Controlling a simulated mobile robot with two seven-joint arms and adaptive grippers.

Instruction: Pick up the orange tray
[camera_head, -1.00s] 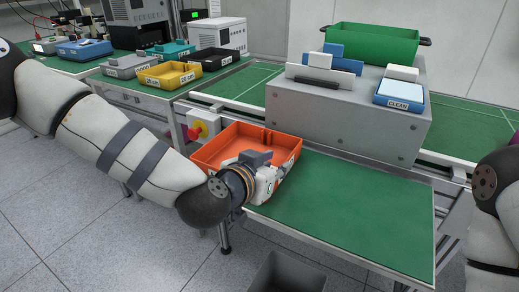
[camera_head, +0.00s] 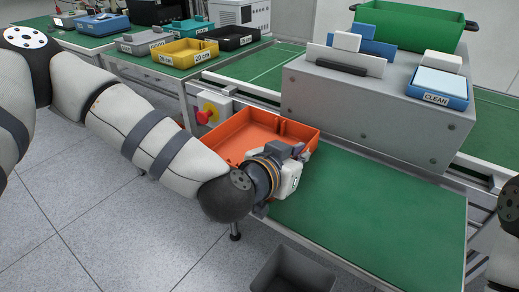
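The orange tray (camera_head: 240,137) is empty where I can see into it and sits at the left end of the low green table, in the middle of the head view. My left gripper (camera_head: 294,157) reaches over the tray's front right part, and its white body and wrist hide the near right wall and corner. Its fingers are mostly hidden behind its own body, so I cannot tell whether they are open or touch the tray. My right arm shows only at the right edge, and its gripper is out of view.
The low green table (camera_head: 385,210) is bare right of the tray. A grey box (camera_head: 350,115) behind it bears a blue CLEAN tray (camera_head: 438,90). A red emergency button (camera_head: 206,116) is left of the orange tray. A grey bin (camera_head: 292,272) stands on the floor in front.

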